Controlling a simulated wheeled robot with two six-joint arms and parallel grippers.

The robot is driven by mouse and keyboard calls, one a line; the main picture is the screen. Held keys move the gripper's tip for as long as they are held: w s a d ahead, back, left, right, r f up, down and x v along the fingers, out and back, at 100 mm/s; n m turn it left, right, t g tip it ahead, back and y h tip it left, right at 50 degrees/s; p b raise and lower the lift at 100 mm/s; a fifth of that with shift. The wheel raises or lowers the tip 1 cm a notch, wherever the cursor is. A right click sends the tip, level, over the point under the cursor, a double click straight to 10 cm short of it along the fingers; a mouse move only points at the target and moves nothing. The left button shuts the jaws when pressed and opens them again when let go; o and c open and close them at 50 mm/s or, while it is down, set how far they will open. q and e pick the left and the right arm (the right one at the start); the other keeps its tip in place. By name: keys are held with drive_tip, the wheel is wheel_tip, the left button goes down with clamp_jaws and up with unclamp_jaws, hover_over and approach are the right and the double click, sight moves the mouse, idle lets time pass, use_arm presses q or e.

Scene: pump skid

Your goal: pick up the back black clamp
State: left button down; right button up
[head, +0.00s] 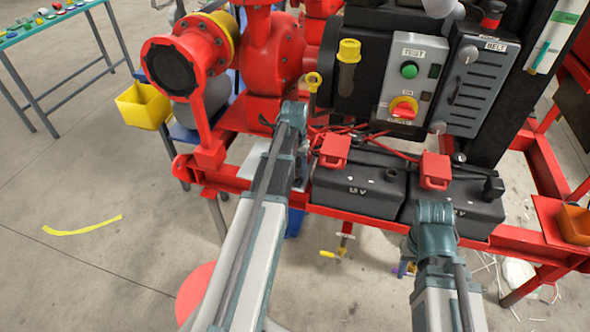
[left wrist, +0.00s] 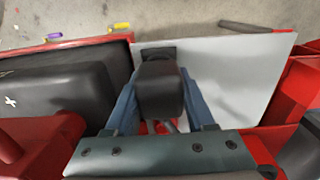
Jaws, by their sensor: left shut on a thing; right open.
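In the left wrist view a black block-shaped piece, which looks like the black clamp (left wrist: 162,92), stands between the two blue fingers of my left gripper (left wrist: 158,76). The gripper is shut on it. A darker flat part shows at its far end, over a pale plate; I cannot tell whether it touches the plate. In the head view my left arm hides most of that spot. My right gripper (head: 405,268) shows only in small part under its wrist, in front of the right battery. It is open and appears empty. Another black piece (head: 493,187) sits on the right battery.
Two black batteries (head: 358,190) with red caps (head: 335,150) sit on the red frame (head: 335,214). The pale plate (left wrist: 225,75) lies beside a battery. A control box (head: 410,80), red pump piping (head: 272,50) and a yellow bin (head: 142,105) stand around. Red cables run behind the batteries.

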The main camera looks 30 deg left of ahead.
use_arm(q)
drive_tip(key=shift+r+p, duration=0.45)
drive_tip(key=shift+r, duration=0.35)
drive_tip(key=s+d, duration=0.2)
drive_tip(key=s, duration=0.5)
drive_tip(key=s+d+r+p, duration=0.1)
drive_tip(key=s+d, duration=0.1)
drive_tip(key=s, duration=0.6)
drive_tip(key=shift+s+d+r, duration=0.15)
drive_tip(key=shift+d, duration=0.25)
